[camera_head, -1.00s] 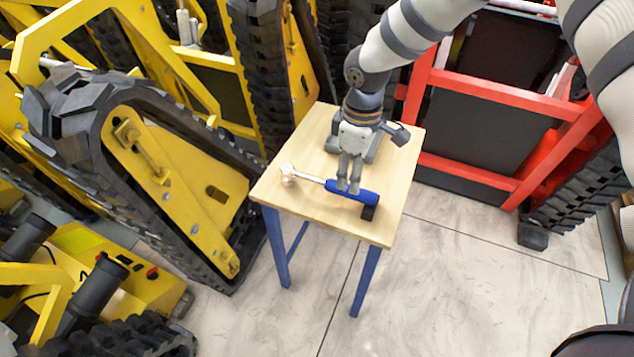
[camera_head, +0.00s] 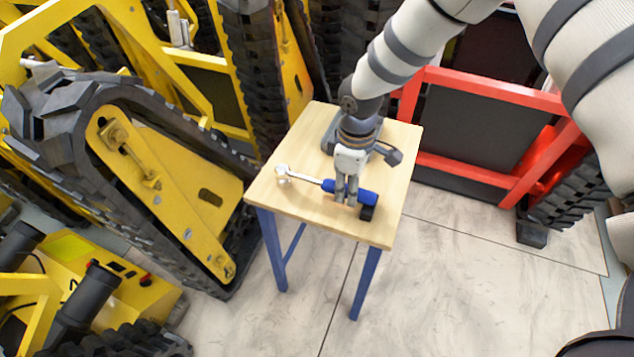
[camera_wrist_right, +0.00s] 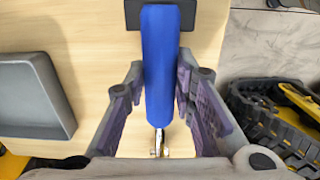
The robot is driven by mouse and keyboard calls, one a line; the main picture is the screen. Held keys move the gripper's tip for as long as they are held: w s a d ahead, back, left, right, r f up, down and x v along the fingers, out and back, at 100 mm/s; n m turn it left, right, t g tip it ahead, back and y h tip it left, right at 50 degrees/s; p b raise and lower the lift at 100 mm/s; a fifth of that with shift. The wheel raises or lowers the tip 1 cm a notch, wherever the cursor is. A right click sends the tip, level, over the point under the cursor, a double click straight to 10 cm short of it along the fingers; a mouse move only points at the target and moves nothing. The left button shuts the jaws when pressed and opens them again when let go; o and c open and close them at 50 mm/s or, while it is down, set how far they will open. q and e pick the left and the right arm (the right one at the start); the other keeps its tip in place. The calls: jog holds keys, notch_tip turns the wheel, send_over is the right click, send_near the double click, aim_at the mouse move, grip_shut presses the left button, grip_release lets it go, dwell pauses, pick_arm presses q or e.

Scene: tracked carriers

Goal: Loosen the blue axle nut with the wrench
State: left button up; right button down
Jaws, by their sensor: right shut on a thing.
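The wrench (camera_head: 308,180) lies across the wooden table, its silver head to the left and its blue handle to the right. In the right wrist view the blue handle (camera_wrist_right: 158,60) runs between the two fingers. My right gripper (camera_head: 346,202) reaches down from above and is shut on the handle, with a finger on each side. The black block (camera_head: 368,211) is at the handle's right end. I see no blue axle nut in these views; the bolt (camera_head: 115,133) on the yellow track unit (camera_head: 200,190) looks yellow. My left gripper is not in view.
A grey tray (camera_wrist_right: 30,95) sits on the table (camera_head: 300,215), partly hidden behind my right gripper in the head view. Yellow tracked carriers stand close on the left. A red-framed carrier (camera_head: 490,180) stands on the right. The floor in front is clear.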

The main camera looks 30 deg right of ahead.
jog(key=shift+r+p, duration=1.6)
jog(key=shift+r, duration=2.1)
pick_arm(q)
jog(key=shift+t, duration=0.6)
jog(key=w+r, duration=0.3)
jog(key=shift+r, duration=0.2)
pick_arm(e)
jog(key=shift+f, duration=0.15)
notch_tip(320, 180, up, 8)
jog(key=p, duration=0.2)
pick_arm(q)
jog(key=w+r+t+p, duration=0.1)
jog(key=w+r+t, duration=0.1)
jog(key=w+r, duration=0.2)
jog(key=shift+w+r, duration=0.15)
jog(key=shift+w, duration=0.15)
pick_arm(e)
jog(key=s, duration=2)
